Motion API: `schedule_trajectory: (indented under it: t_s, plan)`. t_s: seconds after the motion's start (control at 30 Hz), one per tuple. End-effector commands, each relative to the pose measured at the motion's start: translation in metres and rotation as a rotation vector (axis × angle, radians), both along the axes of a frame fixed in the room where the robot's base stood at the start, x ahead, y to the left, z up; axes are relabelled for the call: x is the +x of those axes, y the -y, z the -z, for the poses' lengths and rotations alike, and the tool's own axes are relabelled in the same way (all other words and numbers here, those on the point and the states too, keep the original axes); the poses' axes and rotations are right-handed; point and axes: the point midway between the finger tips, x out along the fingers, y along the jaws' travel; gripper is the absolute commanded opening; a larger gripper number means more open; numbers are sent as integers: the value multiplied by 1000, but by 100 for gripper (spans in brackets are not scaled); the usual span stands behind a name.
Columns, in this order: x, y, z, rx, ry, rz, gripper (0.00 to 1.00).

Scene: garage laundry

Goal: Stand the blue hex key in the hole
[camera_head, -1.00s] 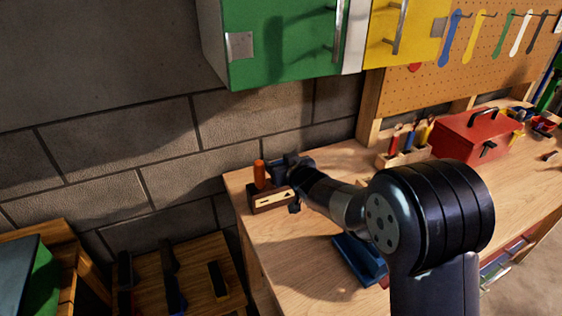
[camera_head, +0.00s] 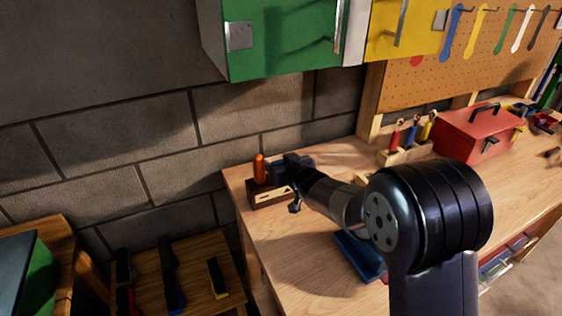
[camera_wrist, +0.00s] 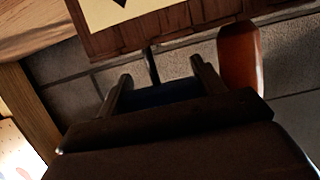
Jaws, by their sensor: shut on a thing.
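A dark wooden block (camera_head: 268,190) with a pale label stands at the workbench's far left corner. An orange handle (camera_head: 259,169) stands upright in its left part. My gripper (camera_head: 284,166) is at the block's top, just right of that handle. In the wrist view, the block (camera_wrist: 135,45) is at the top and the orange handle (camera_wrist: 239,58) at the right. My gripper (camera_wrist: 160,75) is shut on the blue hex key (camera_wrist: 152,66), whose thin dark shaft reaches to the block's edge. The shadowed blue part is between the fingers. Whether the tip is inside the hole is hidden.
The block stands close to the grey block wall (camera_head: 165,175). A holder (camera_head: 404,154) with several coloured tools and a red toolbox (camera_head: 478,134) stand farther right. A blue object (camera_head: 358,256) lies on the bench (camera_head: 300,245) near my arm. Cabinets (camera_head: 280,40) hang above.

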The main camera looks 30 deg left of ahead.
Motion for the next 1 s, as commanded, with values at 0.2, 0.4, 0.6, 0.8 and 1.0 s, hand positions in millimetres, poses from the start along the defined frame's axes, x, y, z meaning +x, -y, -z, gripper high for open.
schedule_trajectory:
  t_s: [0.2,0.4,0.6,0.8,1.0]
  plan:
    - [0,0,8,0,0,0,43]
    - [0,0,14,0,0,0,43]
    - [0,0,20,0,0,0,43]
    - [0,0,21,0,0,0,43]
    - [0,0,21,0,0,0,70]
